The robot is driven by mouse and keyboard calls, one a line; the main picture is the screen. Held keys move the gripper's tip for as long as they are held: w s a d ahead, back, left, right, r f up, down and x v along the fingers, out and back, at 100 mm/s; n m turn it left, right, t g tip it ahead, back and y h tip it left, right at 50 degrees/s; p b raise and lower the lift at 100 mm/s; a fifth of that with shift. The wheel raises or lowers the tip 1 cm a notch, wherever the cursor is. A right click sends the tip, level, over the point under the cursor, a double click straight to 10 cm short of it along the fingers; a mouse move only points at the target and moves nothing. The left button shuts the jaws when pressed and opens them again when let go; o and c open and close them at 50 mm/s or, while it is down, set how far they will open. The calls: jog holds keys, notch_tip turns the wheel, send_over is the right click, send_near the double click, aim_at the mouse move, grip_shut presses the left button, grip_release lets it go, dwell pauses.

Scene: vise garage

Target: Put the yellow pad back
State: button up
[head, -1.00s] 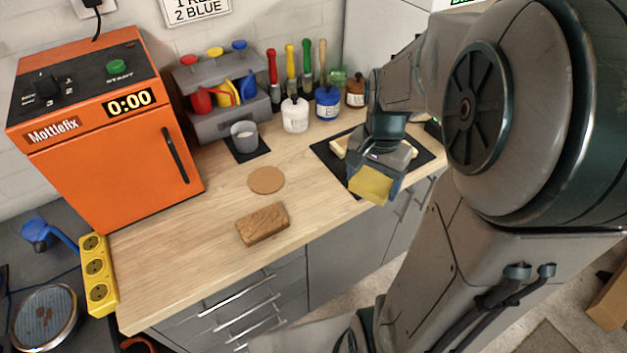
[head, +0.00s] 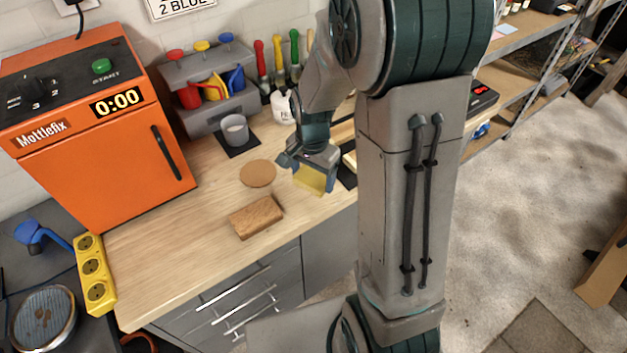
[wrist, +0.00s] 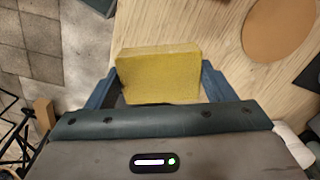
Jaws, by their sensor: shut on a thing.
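The yellow pad (head: 310,179) is a flat block held between the fingers of my gripper (head: 307,180). In the wrist view the yellow pad (wrist: 158,74) sits between the two blue fingers of my gripper (wrist: 158,82), with its far part sticking out past them. It is over the front part of the wooden worktop, right of the round cork disc (head: 258,173) and of the brown wooden block (head: 256,217). Whether the pad touches the worktop I cannot tell. My arm hides much of the black mat (head: 347,178) on the right.
An orange Mottlefix machine (head: 98,140) stands at the left. A grey cup (head: 235,130) stands on a dark square, with a grey rack (head: 207,85) of coloured tools behind. A yellow socket strip (head: 92,270) lies at the worktop's left end. The front-left worktop is bare.

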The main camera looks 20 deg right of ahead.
aim_at(313, 176)
jog(key=shift+f, duration=1.45)
jog(key=shift+f, duration=0.15)
jog(key=o, duration=1)
jog(key=shift+c, duration=0.2)
